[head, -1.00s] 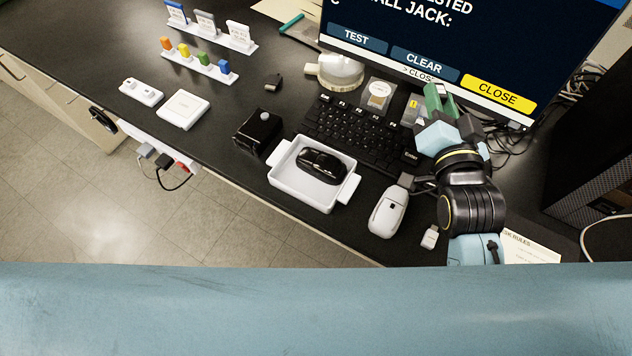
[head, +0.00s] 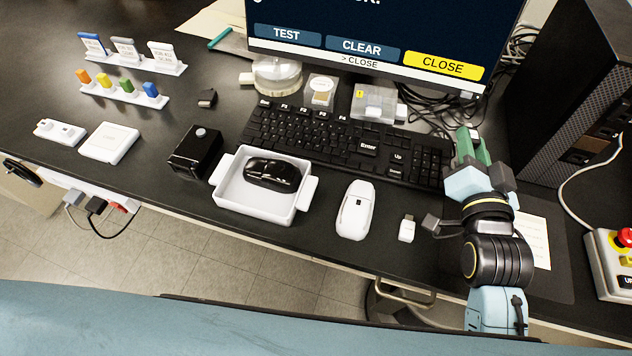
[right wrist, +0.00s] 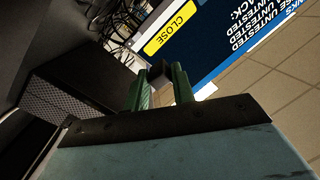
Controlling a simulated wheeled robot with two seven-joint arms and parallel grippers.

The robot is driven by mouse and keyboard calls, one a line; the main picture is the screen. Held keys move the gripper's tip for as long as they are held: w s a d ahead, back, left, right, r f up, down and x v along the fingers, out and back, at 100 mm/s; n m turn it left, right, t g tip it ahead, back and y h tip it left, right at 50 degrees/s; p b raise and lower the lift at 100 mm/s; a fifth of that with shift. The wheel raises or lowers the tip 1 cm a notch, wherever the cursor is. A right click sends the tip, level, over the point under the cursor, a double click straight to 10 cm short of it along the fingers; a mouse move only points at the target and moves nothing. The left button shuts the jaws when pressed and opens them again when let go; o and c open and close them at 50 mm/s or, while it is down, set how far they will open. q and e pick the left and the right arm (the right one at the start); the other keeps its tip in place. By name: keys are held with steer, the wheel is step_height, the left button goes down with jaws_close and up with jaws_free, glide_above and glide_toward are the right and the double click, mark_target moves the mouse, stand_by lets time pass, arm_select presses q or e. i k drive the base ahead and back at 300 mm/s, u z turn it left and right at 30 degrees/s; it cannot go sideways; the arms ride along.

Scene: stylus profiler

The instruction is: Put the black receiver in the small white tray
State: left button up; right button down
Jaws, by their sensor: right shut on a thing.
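My right gripper (head: 473,148), with green fingers, is raised by the right end of the keyboard. It is shut on a small dark block, which looks like the black receiver (right wrist: 160,71), between its fingertips in the right wrist view. In the head view the fingers mostly hide it. The small white tray (head: 228,197) with side handles stands near the table's front edge, left of the gripper and apart from it. A black mouse (head: 272,174) lies in the tray. My left gripper is not in view.
A white mouse (head: 356,210) and a white receiver (head: 407,229) lie between tray and gripper. Behind are the keyboard (head: 330,140) and monitor (head: 330,40). A black box (head: 195,152) stands left of the tray; a small dark object (head: 207,98) lies behind it.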

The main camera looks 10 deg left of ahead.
mark_target(243, 203)
steer(key=z, duration=1.15)
steer(key=k, duration=1.25)
steer(key=u, duration=1.35)
steer(key=i, duration=0.5)
